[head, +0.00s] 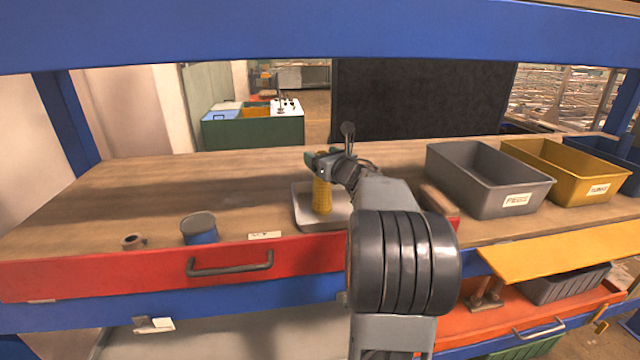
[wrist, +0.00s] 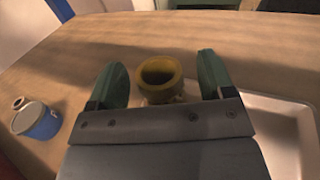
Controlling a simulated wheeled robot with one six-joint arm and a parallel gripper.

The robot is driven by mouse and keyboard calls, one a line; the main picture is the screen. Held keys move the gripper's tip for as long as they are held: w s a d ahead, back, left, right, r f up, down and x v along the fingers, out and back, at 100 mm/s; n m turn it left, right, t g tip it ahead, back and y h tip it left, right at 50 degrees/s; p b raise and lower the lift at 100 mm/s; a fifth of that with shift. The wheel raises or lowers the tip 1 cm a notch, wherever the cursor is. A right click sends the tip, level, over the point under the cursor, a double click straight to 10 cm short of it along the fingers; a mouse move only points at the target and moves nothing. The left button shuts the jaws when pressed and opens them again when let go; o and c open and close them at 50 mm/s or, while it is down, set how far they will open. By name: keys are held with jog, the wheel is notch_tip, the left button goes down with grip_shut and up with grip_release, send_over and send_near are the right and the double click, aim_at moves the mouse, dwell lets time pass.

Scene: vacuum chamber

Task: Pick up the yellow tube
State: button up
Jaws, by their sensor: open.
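The yellow tube (head: 322,197) stands upright on a pale shallow tray (head: 304,222) on the wooden bench top. My gripper (head: 322,160) is at the tube's upper end in the head view and hides part of its top. In the wrist view the tube's round hollow opening (wrist: 158,73) shows between the two green fingers of my gripper (wrist: 162,80). The fingers are open, one on each side of the tube, with a gap visible at both sides. The tube's lower part is hidden in the wrist view.
A blue can (head: 200,236) and a small roll (head: 133,242) lie at the bench's front left. A grey bin (head: 480,190) and a yellow bin (head: 545,180) stand at the right. A blue beam (head: 300,35) crosses above.

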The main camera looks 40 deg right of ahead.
jog(key=shift+w, duration=0.2)
jog(key=shift+c, duration=0.2)
jog(key=c, duration=1.2)
